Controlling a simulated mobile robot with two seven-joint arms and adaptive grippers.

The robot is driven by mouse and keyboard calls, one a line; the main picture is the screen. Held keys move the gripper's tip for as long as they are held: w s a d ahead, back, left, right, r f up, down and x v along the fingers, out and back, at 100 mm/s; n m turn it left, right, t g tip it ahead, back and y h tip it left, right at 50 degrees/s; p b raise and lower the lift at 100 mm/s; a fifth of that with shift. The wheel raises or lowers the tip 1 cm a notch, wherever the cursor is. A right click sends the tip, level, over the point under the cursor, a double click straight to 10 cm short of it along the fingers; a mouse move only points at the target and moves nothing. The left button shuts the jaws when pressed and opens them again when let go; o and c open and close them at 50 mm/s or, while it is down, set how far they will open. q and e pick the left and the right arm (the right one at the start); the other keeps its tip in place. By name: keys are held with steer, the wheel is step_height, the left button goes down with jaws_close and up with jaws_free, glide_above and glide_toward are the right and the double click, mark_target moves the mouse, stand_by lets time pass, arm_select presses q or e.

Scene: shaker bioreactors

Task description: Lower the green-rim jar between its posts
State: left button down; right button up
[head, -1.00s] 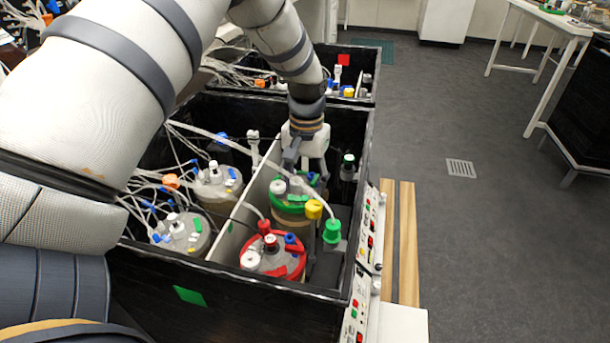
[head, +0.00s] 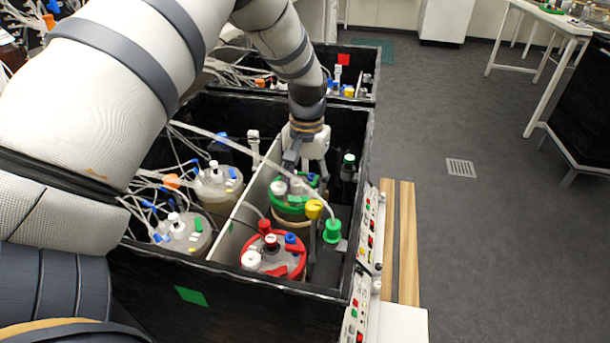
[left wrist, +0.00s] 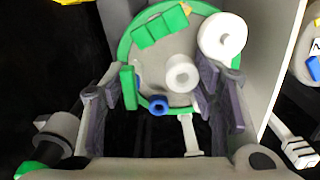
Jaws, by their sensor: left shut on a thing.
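The green-rim jar (head: 290,207) is in the right compartment of the near black box, behind the red-rim jar (head: 273,259). My left gripper (head: 306,163) comes down on it from behind and is shut on it. In the left wrist view the jar's lid (left wrist: 180,75) fills the upper middle, with white, blue and green caps, and the fingers (left wrist: 170,95) stand either side of its near edge. The lid looks about level. The posts around the jar and its base are hidden, so I cannot tell how high it is. My right gripper is not in view.
A white divider (head: 250,190) runs close along the jar's left side. Two blue-capped jars (head: 218,183) stand left of it. A tube crosses above to the yellow cap (head: 314,209) and green cap (head: 332,230). The black box wall (head: 364,170) is at right.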

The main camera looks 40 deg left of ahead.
arm_select(q)
steer(key=shift+f, duration=0.75)
steer(key=c, duration=0.5)
jaws_free()
step_height(320, 180, up, 12)
steer(key=shift+w+r, duration=0.1)
